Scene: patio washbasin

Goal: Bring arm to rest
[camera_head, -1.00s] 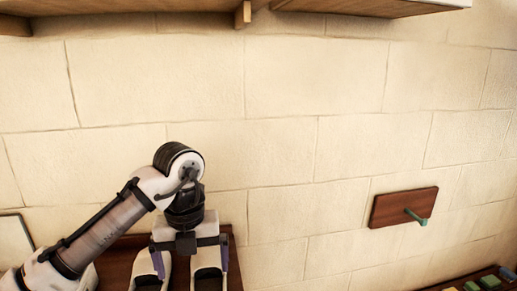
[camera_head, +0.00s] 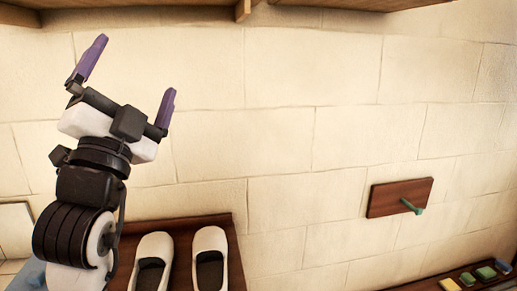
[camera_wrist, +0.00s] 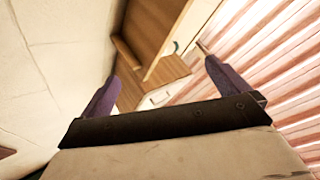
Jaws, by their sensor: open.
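My gripper (camera_head: 130,80) is raised in the head view at the left, its two purple fingers pointing up and spread wide apart. Nothing is between them. The wrist view also shows the gripper (camera_wrist: 155,88), with a purple finger on each side and only distant wood shelving and wall between. My arm is folded upward in front of the stone wall. The lower part of the arm runs out of the picture at the bottom left.
A pair of white shoes (camera_head: 153,248) stands on a brown wooden surface (camera_head: 188,222) below the gripper. A wooden shelf (camera_head: 160,5) runs along the top. A wooden plaque with a green peg (camera_head: 395,198) is on the wall at right. Colourful blocks (camera_head: 485,272) lie at the lower right.

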